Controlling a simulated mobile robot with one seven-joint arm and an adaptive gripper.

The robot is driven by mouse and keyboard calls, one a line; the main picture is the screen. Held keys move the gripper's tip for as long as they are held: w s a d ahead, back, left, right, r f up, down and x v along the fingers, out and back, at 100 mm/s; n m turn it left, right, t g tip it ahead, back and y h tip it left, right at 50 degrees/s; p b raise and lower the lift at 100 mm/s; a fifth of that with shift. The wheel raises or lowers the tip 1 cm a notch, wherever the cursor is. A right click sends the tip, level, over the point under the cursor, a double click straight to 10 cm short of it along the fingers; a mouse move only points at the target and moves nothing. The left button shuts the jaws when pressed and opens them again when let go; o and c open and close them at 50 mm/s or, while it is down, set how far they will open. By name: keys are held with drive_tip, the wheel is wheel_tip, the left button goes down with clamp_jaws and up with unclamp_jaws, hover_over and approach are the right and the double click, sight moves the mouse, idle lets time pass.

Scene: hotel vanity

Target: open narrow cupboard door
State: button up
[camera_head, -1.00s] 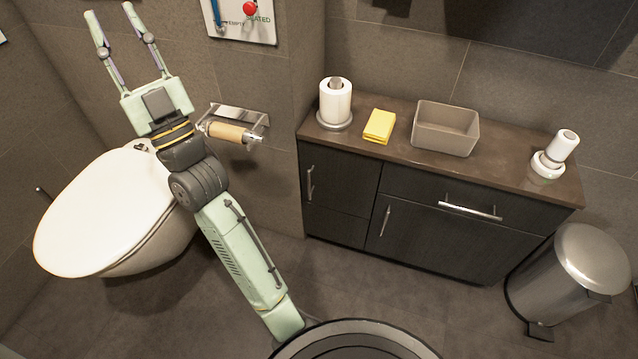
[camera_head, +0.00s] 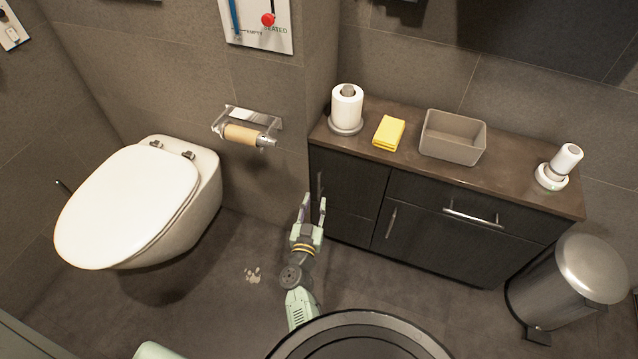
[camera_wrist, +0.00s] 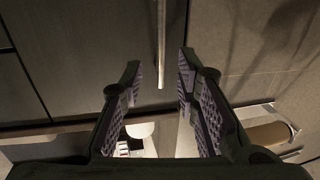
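The narrow cupboard door (camera_head: 345,180) is the dark left door of the vanity cabinet, and it looks shut. Its upright metal handle (camera_head: 320,182) is near the door's left edge, partly hidden by my fingers. My gripper (camera_head: 313,202) is low in front of the handle with its fingers pointing at the door. In the wrist view my gripper (camera_wrist: 160,65) is open, with the handle (camera_wrist: 161,40) appearing in the gap between the two fingertips. I cannot tell whether the fingers are around it or just short of it; no contact shows.
A toilet (camera_head: 140,200) stands at left, with a paper roll holder (camera_head: 245,134) on the wall. The countertop (camera_head: 500,175) holds a paper roll, yellow cloth (camera_head: 389,132), box (camera_head: 452,138) and a white item. A steel bin (camera_head: 570,285) is at right. Floor lies open before the cabinet.

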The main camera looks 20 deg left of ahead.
sight(319, 186)
drive_tip(key=w, duration=0.2)
drive_tip(key=w+a, duration=0.1)
drive_tip(key=w, duration=0.5)
drive_tip(key=shift+a+b, duration=0.2)
drive_tip(key=shift+b, duration=0.2)
clamp_jaws()
idle(0.3)
